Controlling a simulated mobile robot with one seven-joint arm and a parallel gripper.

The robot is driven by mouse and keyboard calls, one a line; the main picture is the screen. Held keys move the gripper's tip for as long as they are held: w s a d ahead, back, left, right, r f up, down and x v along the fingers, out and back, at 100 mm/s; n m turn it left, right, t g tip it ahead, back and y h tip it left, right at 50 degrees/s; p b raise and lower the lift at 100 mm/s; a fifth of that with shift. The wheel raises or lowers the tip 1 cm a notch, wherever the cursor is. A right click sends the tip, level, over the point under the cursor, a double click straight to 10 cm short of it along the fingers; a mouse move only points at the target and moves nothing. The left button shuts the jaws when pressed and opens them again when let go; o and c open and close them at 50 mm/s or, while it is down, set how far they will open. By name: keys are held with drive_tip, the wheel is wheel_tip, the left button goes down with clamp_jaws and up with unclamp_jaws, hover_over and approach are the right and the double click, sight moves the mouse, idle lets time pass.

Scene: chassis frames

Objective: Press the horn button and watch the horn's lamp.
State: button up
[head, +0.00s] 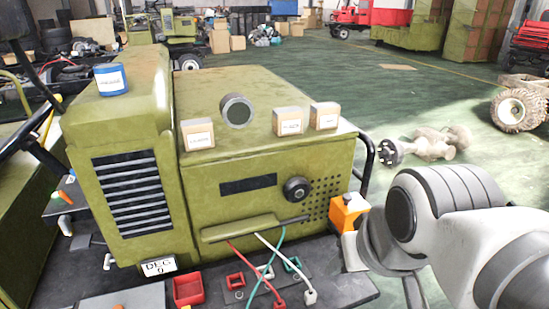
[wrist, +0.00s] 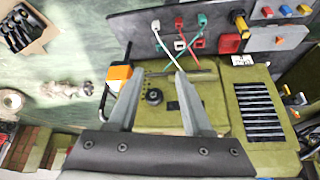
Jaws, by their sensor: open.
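A dark-faced round unit (head: 236,110) that looks like a horn stands on top of the green chassis box (head: 240,150). A black round knob (head: 297,188) is on the box's front, right of a dark strip (head: 248,184); I cannot tell whether it is the horn button. An orange block with a dark top (head: 348,212) is at the box's right corner; I cannot tell whether it is a lamp or lit. In the wrist view, my open, empty gripper (wrist: 158,72) points at the box, its fingers apart on either side of the knob (wrist: 154,97).
Red, white and green cables (head: 262,265) run from a handle-like bar to sockets below. A panel with coloured buttons (wrist: 278,40) shows at the wrist view's upper right. Small labelled boxes (head: 288,121) and a blue can (head: 111,79) stand on top. Open floor (head: 440,90) lies behind.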

clamp_jaws()
idle(0.3)
idle(1.6)
